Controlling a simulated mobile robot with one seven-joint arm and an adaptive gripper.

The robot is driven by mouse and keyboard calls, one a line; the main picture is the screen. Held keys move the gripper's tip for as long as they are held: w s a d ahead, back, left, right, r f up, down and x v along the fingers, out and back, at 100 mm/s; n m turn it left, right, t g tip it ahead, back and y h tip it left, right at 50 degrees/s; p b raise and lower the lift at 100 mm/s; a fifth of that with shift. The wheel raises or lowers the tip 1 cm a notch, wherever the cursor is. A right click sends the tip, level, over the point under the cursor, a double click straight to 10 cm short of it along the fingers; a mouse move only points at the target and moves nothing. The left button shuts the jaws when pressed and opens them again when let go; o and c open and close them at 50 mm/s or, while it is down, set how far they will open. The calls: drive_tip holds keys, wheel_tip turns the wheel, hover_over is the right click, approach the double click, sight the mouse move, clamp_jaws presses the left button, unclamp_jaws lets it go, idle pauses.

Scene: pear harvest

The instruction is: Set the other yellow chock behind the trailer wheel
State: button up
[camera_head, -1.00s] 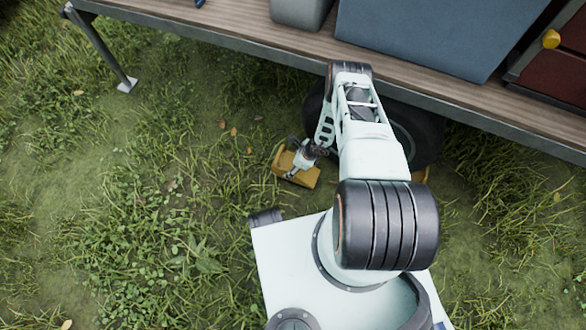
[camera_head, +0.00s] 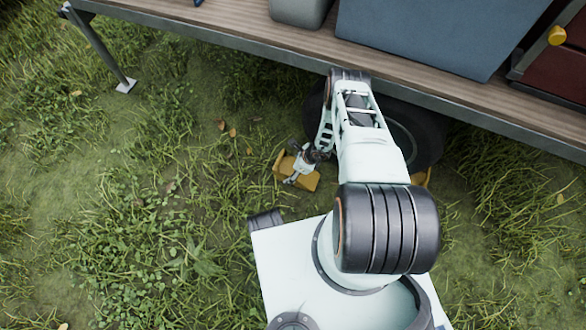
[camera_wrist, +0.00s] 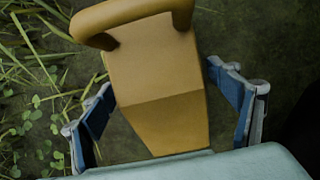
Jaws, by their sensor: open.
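A yellow chock (camera_head: 310,182) with a handle sits on the ground to the left of the trailer wheel (camera_head: 424,135), apart from it. My gripper (camera_head: 296,172) is down at this chock, partly covering it. In the wrist view the chock (camera_wrist: 158,85) stands between the open fingers of my gripper (camera_wrist: 162,92), its bar handle at the top. Gaps show between the chock and both blue finger pads, wider on the right. Another yellow chock (camera_head: 423,177) shows at the wheel's right side, mostly hidden by my arm, which also covers much of the wheel.
The trailer bed (camera_head: 230,40) runs overhead across the back, carrying a blue-grey box (camera_head: 420,35) and a grey container (camera_head: 298,10). A metal support leg (camera_head: 102,55) stands at the left. Grass and low weeds cover the open ground to the left.

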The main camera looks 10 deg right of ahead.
drive_tip(key=p+v, duration=0.6)
drive_tip(key=v, duration=0.6)
drive_tip(key=shift+r+p, duration=0.2)
drive_tip(key=shift+p, duration=0.2)
drive_tip(key=shift+w+a, duration=0.1)
